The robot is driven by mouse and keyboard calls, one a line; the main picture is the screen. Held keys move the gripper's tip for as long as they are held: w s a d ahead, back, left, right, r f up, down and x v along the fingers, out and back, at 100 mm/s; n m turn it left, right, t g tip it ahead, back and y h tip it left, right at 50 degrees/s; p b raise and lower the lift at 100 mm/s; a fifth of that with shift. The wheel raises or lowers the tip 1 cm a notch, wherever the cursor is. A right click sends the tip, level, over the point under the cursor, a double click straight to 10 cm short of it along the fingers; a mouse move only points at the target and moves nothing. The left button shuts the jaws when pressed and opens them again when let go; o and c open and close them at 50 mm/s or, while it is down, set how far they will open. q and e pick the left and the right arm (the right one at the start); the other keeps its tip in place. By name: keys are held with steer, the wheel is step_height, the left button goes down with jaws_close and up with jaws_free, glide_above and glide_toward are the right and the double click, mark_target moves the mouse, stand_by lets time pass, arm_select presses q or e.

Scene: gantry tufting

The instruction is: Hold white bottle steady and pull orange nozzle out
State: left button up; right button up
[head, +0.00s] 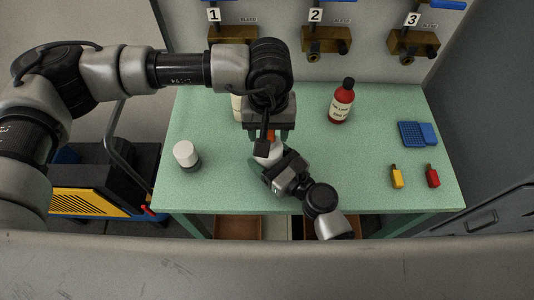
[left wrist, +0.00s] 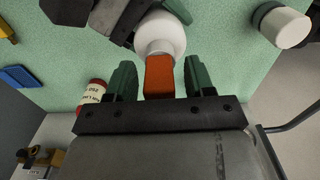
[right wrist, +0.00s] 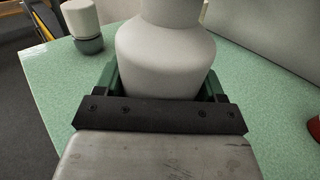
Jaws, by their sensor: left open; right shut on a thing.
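The white bottle (right wrist: 165,60) stands between the fingers of my right gripper (right wrist: 165,95), which is shut on its body. In the head view the bottle (head: 268,151) is partly hidden by both grippers. The orange nozzle (left wrist: 159,76) sits at the bottle's top and points up toward my left gripper. My left gripper (left wrist: 158,85) is open above the bottle, with one green finger on each side of the nozzle and visible gaps between. In the head view only a bit of the orange nozzle (head: 270,137) shows below the left gripper.
On the green table (head: 240,195) stand a white-topped dark jar (head: 186,155) at left and a red bottle (head: 341,102) at the back. A blue tray (head: 411,135), a yellow item (head: 397,176) and a red item (head: 433,176) lie at right. Numbered valves line the back wall.

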arm_select(q)
steer(key=shift+c, duration=0.3)
jaws_close()
steer(key=shift+r, duration=3)
steer(key=c, duration=0.7)
jaws_free()
steer(key=shift+c, duration=1)
jaws_close()
arm_select(e)
steer(key=o, duration=1.2)
steer(key=shift+c, duration=0.2)
